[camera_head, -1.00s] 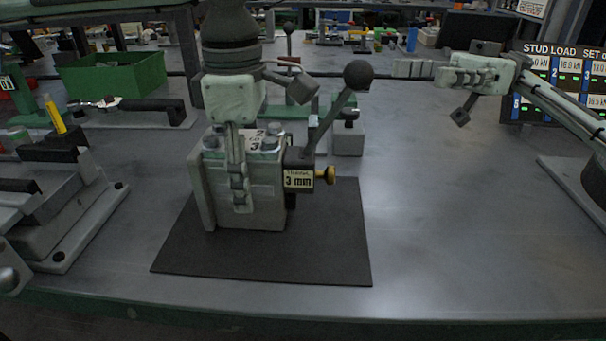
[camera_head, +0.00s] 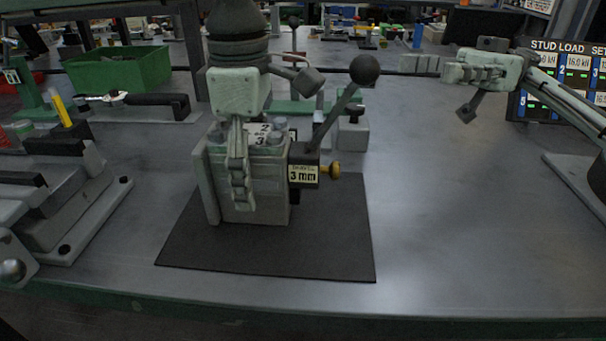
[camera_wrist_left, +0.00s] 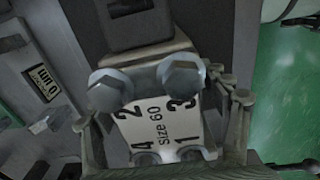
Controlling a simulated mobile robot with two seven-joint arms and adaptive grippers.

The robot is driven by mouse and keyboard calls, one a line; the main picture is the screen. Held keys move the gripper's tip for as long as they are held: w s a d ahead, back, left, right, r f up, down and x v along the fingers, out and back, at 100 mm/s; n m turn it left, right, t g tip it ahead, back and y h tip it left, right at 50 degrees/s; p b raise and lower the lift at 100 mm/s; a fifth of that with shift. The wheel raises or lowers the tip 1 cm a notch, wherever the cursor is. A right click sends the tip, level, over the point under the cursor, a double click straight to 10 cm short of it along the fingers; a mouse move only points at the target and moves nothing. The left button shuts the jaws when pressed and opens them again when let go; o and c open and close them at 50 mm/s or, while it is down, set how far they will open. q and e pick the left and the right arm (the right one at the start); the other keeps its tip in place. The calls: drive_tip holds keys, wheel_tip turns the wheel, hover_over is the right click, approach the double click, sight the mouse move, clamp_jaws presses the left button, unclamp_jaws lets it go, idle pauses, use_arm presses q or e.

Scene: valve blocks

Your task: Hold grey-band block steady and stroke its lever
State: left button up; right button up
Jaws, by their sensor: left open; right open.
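A grey valve block (camera_head: 265,198) stands upright on a dark mat (camera_head: 325,245) in the head view. On its right side are a dark lever with a black ball knob (camera_head: 365,69), tilted up to the right, a "3 mm" label and a brass knob (camera_head: 333,170). Its top, with bolts and a "size 60" plate (camera_wrist_left: 163,125), shows in the left wrist view. My left gripper (camera_head: 242,190) points down over the block, its open fingers on opposite sides of it; contact is unclear. My right gripper (camera_head: 422,65) is open and empty, right of the lever. I cannot make out a grey band.
A smaller block (camera_head: 352,132) stands behind the lever. A green bin (camera_head: 118,72) and a black-handled tool (camera_head: 155,105) lie at the back left; a grey fixture (camera_head: 60,215) is at the left. A display board (camera_head: 560,85) stands at the right. The front right of the table is clear.

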use_arm(q)
wheel_tip(320, 180, up, 12)
drive_tip(key=shift+f, duration=0.1)
idle(0.5)
wheel_tip(320, 180, down, 11)
drive_tip(key=shift+f, duration=0.5)
use_arm(e)
drive_tip(key=x, duration=0.7)
drive_tip(key=shift+s+a, duration=0.15)
drive_tip(key=shift+a, duration=0.1)
drive_tip(key=shift+r, duration=0.1)
